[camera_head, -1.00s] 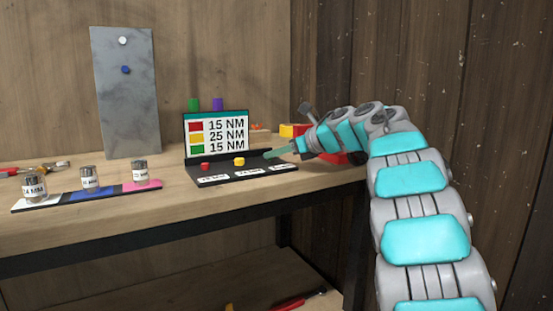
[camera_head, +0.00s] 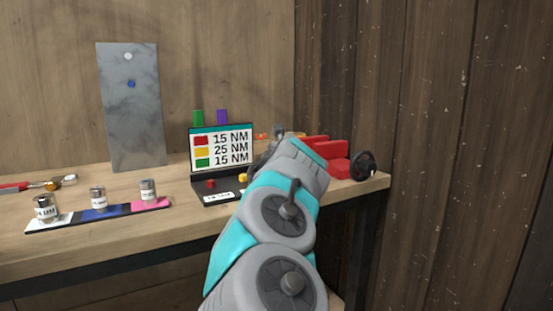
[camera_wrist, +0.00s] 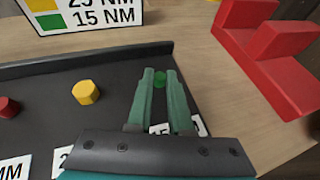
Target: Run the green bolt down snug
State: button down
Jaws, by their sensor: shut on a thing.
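The green bolt (camera_wrist: 160,79) stands at the right end of the black bolt tray (camera_wrist: 110,70), between my fingertips. My gripper (camera_wrist: 160,74) has its two green fingers closed around it, tips low at the tray. A yellow bolt (camera_wrist: 86,92) and a red bolt (camera_wrist: 8,107) stand to its left. In the head view my arm hides the gripper and the green bolt; the red bolt (camera_head: 210,184) and part of the yellow bolt (camera_head: 243,178) show. The screen (camera_head: 221,148) behind lists red 15 NM, yellow 25 NM, green 15 NM.
A red holder (camera_head: 337,167) stands on the bench to the right, beside a dark round object (camera_head: 363,165). Labelled metal sockets sit on a white, blue and pink strip (camera_head: 78,219) at left. A grey plate (camera_head: 135,120) with a white and a blue bolt stands behind.

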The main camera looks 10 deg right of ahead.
jog(key=shift+a+r+m+h, duration=0.2)
jog(key=shift+r+m+h, duration=0.1)
jog(key=shift+m+h, duration=0.35)
jog(key=shift+a+r+m+h, duration=0.25)
jog(key=shift+m+h, duration=0.2)
jog(key=shift+h, duration=0.3)
jog(key=shift+w+a+f+m+g+h, duration=0.1)
jog(key=shift+f+m+g+h, duration=0.2)
jog(key=shift+f+m+h, duration=0.35)
jog(key=shift+m+h, duration=0.45)
jog(key=shift+g, duration=0.3)
jog(key=shift+m+h, duration=0.3)
